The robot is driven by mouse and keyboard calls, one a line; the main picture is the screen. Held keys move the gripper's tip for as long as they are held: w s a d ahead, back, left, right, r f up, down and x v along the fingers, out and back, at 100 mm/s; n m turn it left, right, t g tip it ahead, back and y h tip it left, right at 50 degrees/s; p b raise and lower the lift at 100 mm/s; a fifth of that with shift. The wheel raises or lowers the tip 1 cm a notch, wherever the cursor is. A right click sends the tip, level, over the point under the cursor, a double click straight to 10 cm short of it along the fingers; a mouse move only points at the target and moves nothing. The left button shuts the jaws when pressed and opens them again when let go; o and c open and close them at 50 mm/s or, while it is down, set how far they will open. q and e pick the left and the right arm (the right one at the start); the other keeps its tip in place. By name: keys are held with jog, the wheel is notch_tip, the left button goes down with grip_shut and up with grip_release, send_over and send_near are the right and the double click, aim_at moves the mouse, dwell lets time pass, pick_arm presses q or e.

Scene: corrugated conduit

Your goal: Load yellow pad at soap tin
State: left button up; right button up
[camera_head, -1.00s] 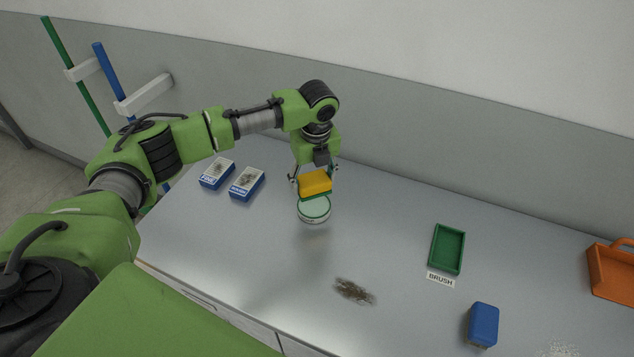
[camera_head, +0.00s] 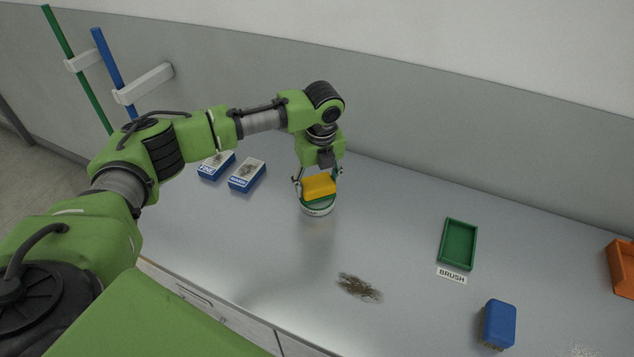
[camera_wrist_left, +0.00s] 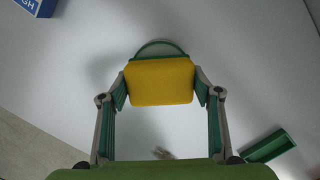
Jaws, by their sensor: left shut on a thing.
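My left gripper (camera_head: 319,181) is shut on the yellow pad (camera_head: 319,187), with a finger at each side. The pad looks like a thick yellow block with a green lower layer. The round soap tin (camera_head: 319,211), pale with a green rim, stands directly below the pad, which hides most of its top. I cannot tell whether the pad touches the tin. In the left wrist view the pad (camera_wrist_left: 160,82) fills the space between the fingers, and an arc of the tin's rim (camera_wrist_left: 160,43) shows beyond it. My right gripper is in neither view.
Two blue-and-white boxes (camera_head: 247,175) lie left of the tin. A brown debris patch (camera_head: 358,286) lies in front. A green tray (camera_head: 459,243) labelled BRUSH, a blue brush-like block (camera_head: 499,323) and an orange container (camera_head: 622,267) are at right. The table (camera_head: 390,230) between is clear.

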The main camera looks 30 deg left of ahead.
aim_at(317, 179)
pick_arm(q)
jog(key=shift+f, duration=0.15)
dwell(0.3)
jog(key=shift+f, duration=0.35)
dwell(0.8)
jog(key=shift+f+p, duration=0.1)
jog(key=shift+p, duration=0.3)
dwell(1.6)
notch_tip(317, 179, up, 7)
jog(key=p, duration=0.8)
dwell(0.4)
dwell(0.4)
